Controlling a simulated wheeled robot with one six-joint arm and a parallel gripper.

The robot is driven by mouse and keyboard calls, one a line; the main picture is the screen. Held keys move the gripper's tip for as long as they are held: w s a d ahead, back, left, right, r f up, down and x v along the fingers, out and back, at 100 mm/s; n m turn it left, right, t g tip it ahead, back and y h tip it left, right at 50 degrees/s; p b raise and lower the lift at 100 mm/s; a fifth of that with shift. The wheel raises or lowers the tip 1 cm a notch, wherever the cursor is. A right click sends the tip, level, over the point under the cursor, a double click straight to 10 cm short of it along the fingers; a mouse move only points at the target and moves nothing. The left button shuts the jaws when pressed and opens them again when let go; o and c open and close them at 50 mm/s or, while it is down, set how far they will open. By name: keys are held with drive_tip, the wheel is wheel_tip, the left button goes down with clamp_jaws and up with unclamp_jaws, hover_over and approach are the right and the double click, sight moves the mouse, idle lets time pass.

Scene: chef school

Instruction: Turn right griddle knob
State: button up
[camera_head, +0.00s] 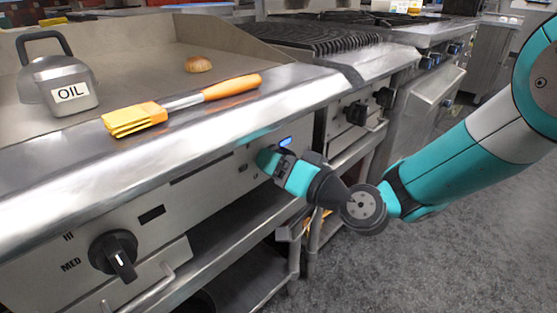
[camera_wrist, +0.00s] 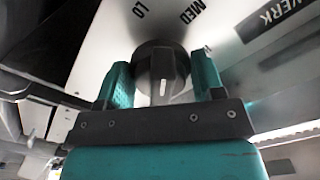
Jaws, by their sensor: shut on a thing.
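The right griddle knob (camera_wrist: 160,70) is dark, with a white pointer line, and sits between the two fingers of my gripper (camera_wrist: 160,85) in the wrist view. The fingers are shut on its sides. Labels LO and MED show on the steel panel around it. In the head view my gripper (camera_head: 272,158) is at the right end of the griddle's front panel (camera_head: 205,180), and hides the right knob. The left griddle knob (camera_head: 113,255) is black and stands free at the lower left, near the labels HI and MED.
On the griddle's front ledge lies an orange brush (camera_head: 185,105). An oil container (camera_head: 60,85) and a brown round item (camera_head: 198,64) are on the griddle plate. A grill (camera_head: 305,38) with black knobs stands to the right. Open grey floor (camera_head: 440,250) lies at the lower right.

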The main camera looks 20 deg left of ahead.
drive_tip(key=m+p, duration=0.1)
drive_tip(key=m, duration=0.3)
drive_tip(key=shift+m+p, duration=0.4)
drive_tip(key=shift+m, duration=0.3)
drive_tip(key=o, duration=0.6)
drive_tip(key=shift+o, duration=0.2)
drive_tip(key=b+v, duration=1.1)
drive_tip(key=v, duration=0.6)
drive_tip(key=shift+d, duration=0.2)
